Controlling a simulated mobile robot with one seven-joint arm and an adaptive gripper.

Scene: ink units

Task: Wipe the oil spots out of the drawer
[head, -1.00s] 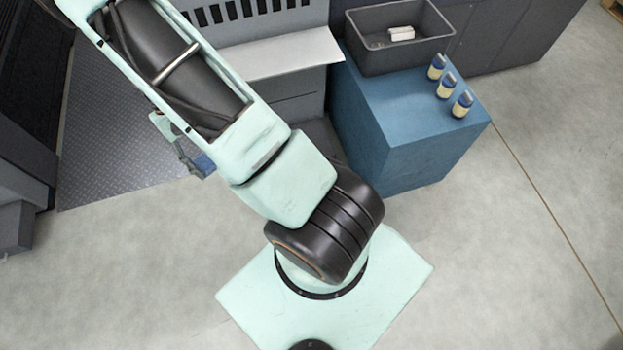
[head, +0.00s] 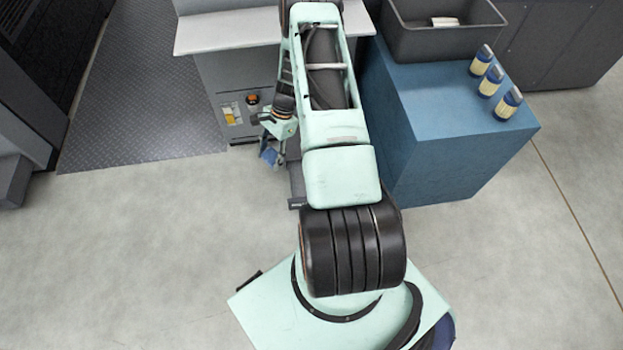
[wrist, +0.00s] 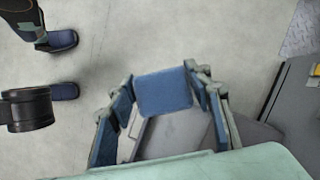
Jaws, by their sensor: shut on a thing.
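My gripper (head: 270,153) hangs left of my arm, in front of the grey cabinet. In the wrist view its blue-faced fingers (wrist: 160,86) are closed on the side edges of a square blue pad (wrist: 164,93). The pad appears only as a small blue patch in the head view (head: 267,157). A dark grey drawer-like part (head: 297,182) juts from the cabinet beside my gripper, partly hidden by my arm. Grey surfaces (wrist: 175,135) show behind the pad in the wrist view; I cannot tell whether they are the drawer. No oil spots are visible.
The grey cabinet (head: 222,85) has a light ledge (head: 228,32). Open floor (head: 150,240) lies at front left.

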